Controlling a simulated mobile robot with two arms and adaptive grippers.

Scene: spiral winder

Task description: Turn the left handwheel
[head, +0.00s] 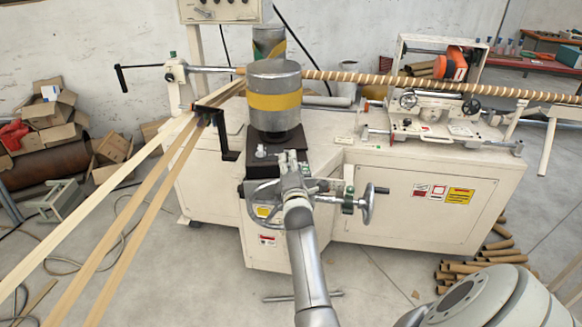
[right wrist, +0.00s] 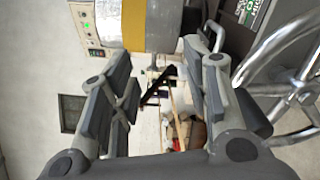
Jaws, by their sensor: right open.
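The left handwheel (head: 251,206) is a chrome spoked wheel on the front of the machine's dark slide block. My arm partly hides its right side in the head view. In the right wrist view the handwheel (right wrist: 300,88) fills the right edge, with rim, spokes and hub showing. My right gripper (head: 291,160) is just above and right of the wheel, in front of the block. In the right wrist view its fingers (right wrist: 165,85) are spread apart with nothing between them. The wheel lies outside the fingers, beside the right one. My left gripper is not in view.
A second handwheel (head: 368,204) with a dark handle stands close to the right of my arm. A drum with a yellow band (head: 274,101) rises behind the gripper. A black crank (head: 228,143) and long strips (head: 128,227) are at the left. Cardboard tubes (head: 462,270) lie on the floor at right.

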